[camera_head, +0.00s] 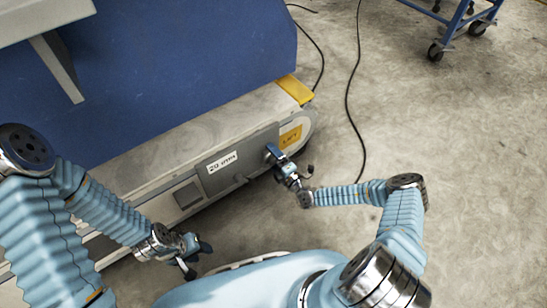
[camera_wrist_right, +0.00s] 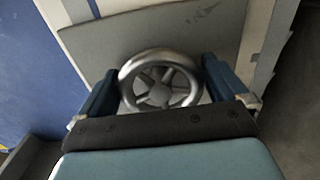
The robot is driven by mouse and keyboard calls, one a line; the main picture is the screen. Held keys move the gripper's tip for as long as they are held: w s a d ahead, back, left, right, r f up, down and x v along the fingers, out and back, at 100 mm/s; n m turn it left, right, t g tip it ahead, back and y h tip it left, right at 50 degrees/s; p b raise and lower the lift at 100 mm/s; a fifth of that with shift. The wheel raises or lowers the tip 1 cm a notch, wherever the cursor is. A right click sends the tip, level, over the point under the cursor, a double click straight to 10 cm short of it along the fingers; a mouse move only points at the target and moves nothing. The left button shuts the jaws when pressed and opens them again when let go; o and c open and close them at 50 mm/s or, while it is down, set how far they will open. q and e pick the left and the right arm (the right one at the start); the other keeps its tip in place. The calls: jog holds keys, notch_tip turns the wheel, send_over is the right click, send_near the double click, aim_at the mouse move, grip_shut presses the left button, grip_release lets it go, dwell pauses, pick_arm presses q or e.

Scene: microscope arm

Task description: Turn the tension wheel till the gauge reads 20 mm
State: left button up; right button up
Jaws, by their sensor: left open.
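The tension wheel (camera_wrist_right: 160,82), a silver rim with several spokes, shows in the right wrist view against a grey panel. The two dark blue fingers of my right gripper (camera_wrist_right: 161,88) flank its rim on opposite sides, with no clear gap, and appear shut on it. In the head view my right gripper (camera_head: 276,158) is at the right part of the machine's low side panel, and it hides the wheel there. My left gripper (camera_head: 190,256) is open and empty, low in front of the machine. A white label (camera_head: 222,162) reads 20 mm upside down. I cannot make out a gauge reading.
The machine has a large blue panel (camera_head: 190,70) above a grey ledge (camera_head: 150,163). A yellow label (camera_head: 290,137) is beside my right gripper. A black cable (camera_head: 350,110) lies on the concrete floor. A blue wheeled cart (camera_head: 455,25) stands at the top right. The floor at right is mostly clear.

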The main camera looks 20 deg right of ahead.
jog(key=p+v, duration=0.1)
jog(key=v, duration=1.3)
jog(key=shift+w+a+r, duration=0.1)
